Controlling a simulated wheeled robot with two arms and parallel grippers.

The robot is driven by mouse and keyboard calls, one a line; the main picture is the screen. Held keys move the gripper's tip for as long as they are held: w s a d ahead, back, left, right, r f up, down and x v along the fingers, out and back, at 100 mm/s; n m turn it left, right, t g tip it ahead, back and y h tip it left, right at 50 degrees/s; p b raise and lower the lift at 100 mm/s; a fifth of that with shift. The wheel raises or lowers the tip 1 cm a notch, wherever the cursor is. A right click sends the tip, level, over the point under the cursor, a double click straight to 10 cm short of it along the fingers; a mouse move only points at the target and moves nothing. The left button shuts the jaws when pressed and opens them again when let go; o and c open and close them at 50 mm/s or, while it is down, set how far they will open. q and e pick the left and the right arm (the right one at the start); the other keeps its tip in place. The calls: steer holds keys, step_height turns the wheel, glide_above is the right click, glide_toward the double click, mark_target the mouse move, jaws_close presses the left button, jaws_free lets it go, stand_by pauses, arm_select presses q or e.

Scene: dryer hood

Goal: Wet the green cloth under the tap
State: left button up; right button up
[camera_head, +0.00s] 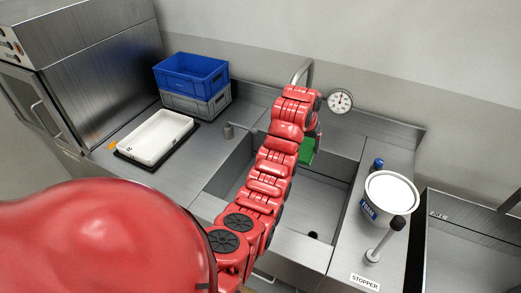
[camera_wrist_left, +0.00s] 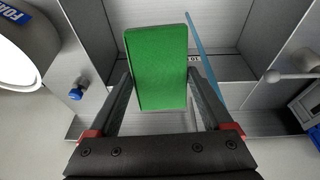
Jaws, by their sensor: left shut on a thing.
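The green cloth (camera_head: 308,150) hangs over the sink basin (camera_head: 325,205), partly hidden by my left arm. In the left wrist view the cloth (camera_wrist_left: 158,60) is a flat green block between the fingers. My left gripper (camera_wrist_left: 160,78) is shut on it. The tap (camera_head: 303,72) rises at the back of the sink, partly behind my arm. A thin blue streak (camera_wrist_left: 205,60), which looks like running water, passes right of the cloth in the wrist view; I cannot tell whether it touches it. My right gripper is not in view.
A white tub (camera_head: 392,192) and a stopper lever (camera_head: 385,240) stand on the right counter, with a small blue knob (camera_head: 378,163). A dial gauge (camera_head: 340,101) is behind the sink. A white tray (camera_head: 157,137) and stacked blue and grey crates (camera_head: 190,75) are left.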

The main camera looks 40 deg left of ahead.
arm_select(q)
steer(key=shift+s+a+f, duration=0.1)
steer(key=shift+s+a, duration=0.25)
steer(key=shift+a, duration=0.15)
steer(key=s+a+f+t+p, duration=0.1)
steer(key=s+a+p, duration=0.2)
steer(key=s, duration=0.4)
steer(key=s+a+f+t+p, duration=0.1)
steer(key=s+a+f+p, duration=0.15)
steer(key=s, duration=0.45)
steer(key=w+a+f+b, duration=0.2)
steer(key=w+b, duration=0.5)
steer(key=w, duration=0.6)
steer(key=shift+w+b, duration=0.3)
steer(key=shift+w, duration=0.1)
steer(key=shift+a, duration=0.1)
